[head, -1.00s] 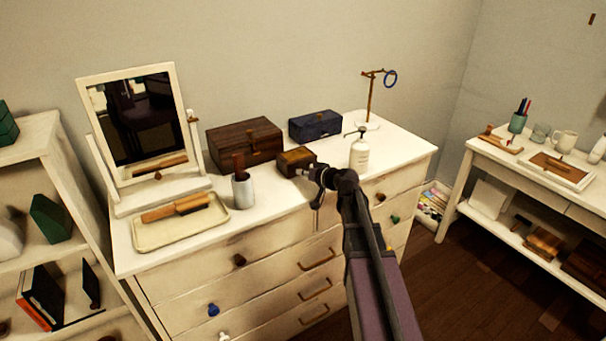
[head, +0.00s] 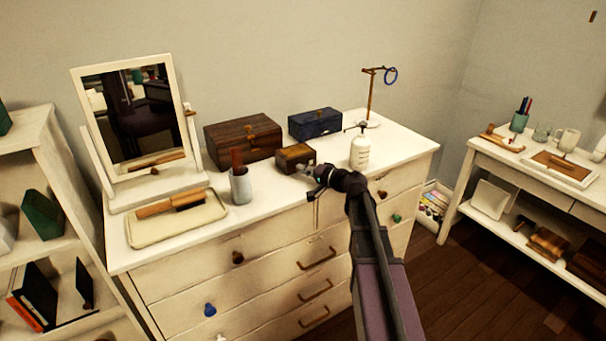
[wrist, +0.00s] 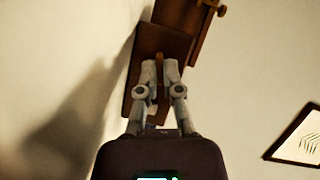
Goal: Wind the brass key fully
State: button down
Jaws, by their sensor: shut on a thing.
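The small brown wooden box (head: 296,154) stands near the front of the white dresser top, and its wooden face fills the upper middle of the wrist view (wrist: 148,92). A small brass key (wrist: 159,61) shows at that face, between my fingertips. My gripper (wrist: 160,68) is shut on the key, with its two grey fingers close together. In the head view my gripper (head: 313,178) is at the front right of the small box, and the key is too small and covered to make out.
A larger wooden box (head: 240,141) and a dark blue box (head: 314,124) stand behind. A white pump bottle (head: 360,152) is close on the right. A cup (head: 241,186), a brush tray (head: 140,236) and a mirror (head: 75,115) are left. A brass stand (head: 370,95) is behind.

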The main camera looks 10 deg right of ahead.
jog(key=shift+f+m, duration=0.1)
jog(key=shift+m, duration=0.3)
jog(key=c, duration=0.8)
grip_release()
